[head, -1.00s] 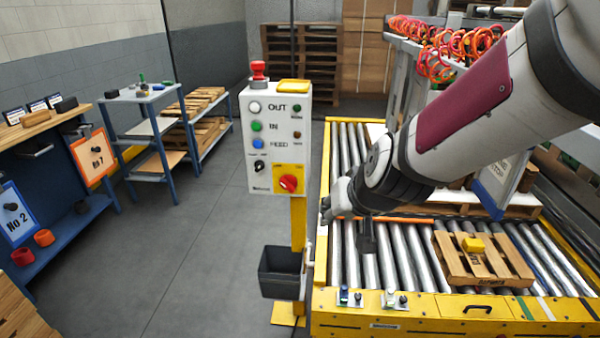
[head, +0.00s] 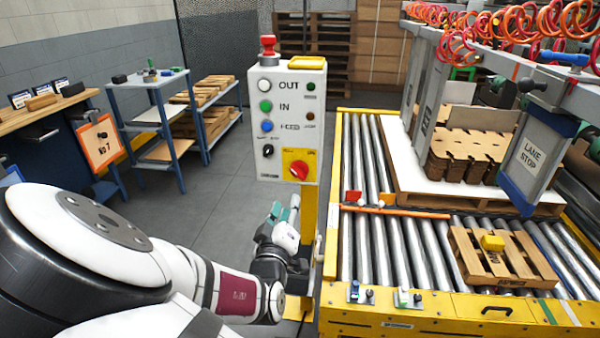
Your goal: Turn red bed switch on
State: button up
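A red rotary switch (head: 299,170) sits on a yellow plate at the lower right of the grey control box (head: 268,130). No label reading "bed" is legible. Small red pieces (head: 352,197) also stand at the left end of the orange bar across the roller bed (head: 362,245). Two small switch units, the left one (head: 355,293) and the right one (head: 403,298), sit on the bed's front edge. My gripper (head: 284,214) is below the control box and in front of its yellow post, apart from the red switch. Its fingers are small and overlap, so its opening is unclear.
A red mushroom button (head: 268,45) tops the control box. A pallet with a yellow piece (head: 492,242) lies on the rollers at right. Stacked boards (head: 470,155) and a lane-stop panel (head: 532,152) stand behind. The floor left of the box is open.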

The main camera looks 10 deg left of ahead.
aim_at(297, 174)
jog(key=w, duration=0.6)
jog(key=w+b, duration=0.1)
jog(key=w, duration=0.6)
jog(key=shift+w+d, duration=0.2)
jog(key=shift+w, duration=0.1)
jog(key=shift+c, duration=0.3)
grip_shut()
